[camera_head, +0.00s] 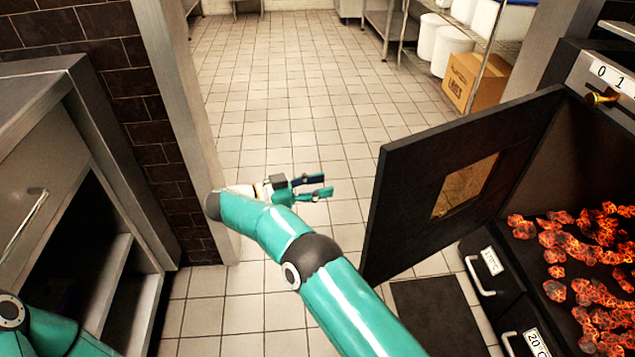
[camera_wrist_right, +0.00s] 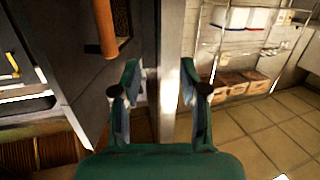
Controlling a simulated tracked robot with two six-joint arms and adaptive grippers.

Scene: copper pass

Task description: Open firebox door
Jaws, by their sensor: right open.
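The firebox door (camera_head: 415,205) is a black panel with a small window. It stands swung open, away from the firebox (camera_head: 590,170), whose glowing coals (camera_head: 570,240) are exposed. My right gripper (camera_head: 325,186) is open and empty, left of the door's free edge and apart from it in the head view. In the right wrist view, my right gripper (camera_wrist_right: 163,92) has its fingers spread with nothing between them. A copper-coloured bar (camera_wrist_right: 106,30) stands by a dark panel at upper left there; I cannot tell whether it is the door's handle. My left gripper is out of view.
A steel cabinet (camera_head: 40,110) with open shelves stands left, beside a brick wall and post (camera_head: 170,90). Drawers (camera_head: 490,270) with handles sit below the firebox.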

